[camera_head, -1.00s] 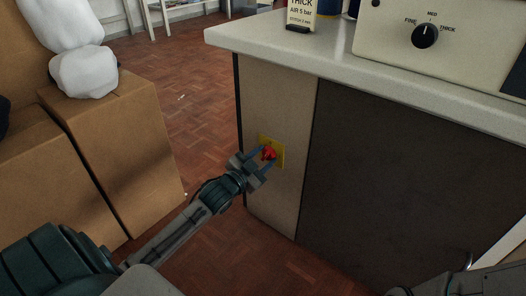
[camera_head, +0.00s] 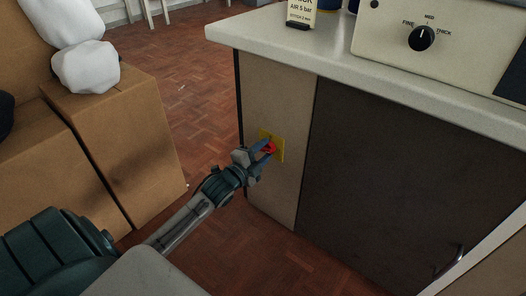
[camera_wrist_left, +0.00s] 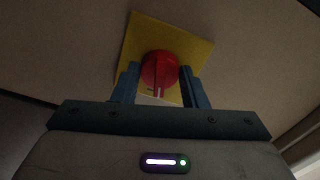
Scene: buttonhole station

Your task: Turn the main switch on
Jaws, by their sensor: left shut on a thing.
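The main switch is a red rotary knob (camera_head: 269,148) on a yellow plate (camera_head: 280,147) on the cabinet's pale side panel. My left gripper (camera_head: 264,150) is at the plate, shut on the red knob. In the left wrist view the knob (camera_wrist_left: 159,69) sits between the two blue-grey fingers (camera_wrist_left: 160,80), against the tilted yellow plate (camera_wrist_left: 135,38). A pale mark on the knob points toward the bottom of that view. The fingers hide parts of the knob's sides. My right gripper is not in view.
The pale worktop (camera_head: 300,50) overhangs the panel above the switch. A dark cabinet door (camera_head: 390,160) is to the right. A machine panel with a black thickness dial (camera_head: 422,38) stands on top. Cardboard boxes (camera_head: 120,140) stand left; parquet floor (camera_head: 190,105) is clear between.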

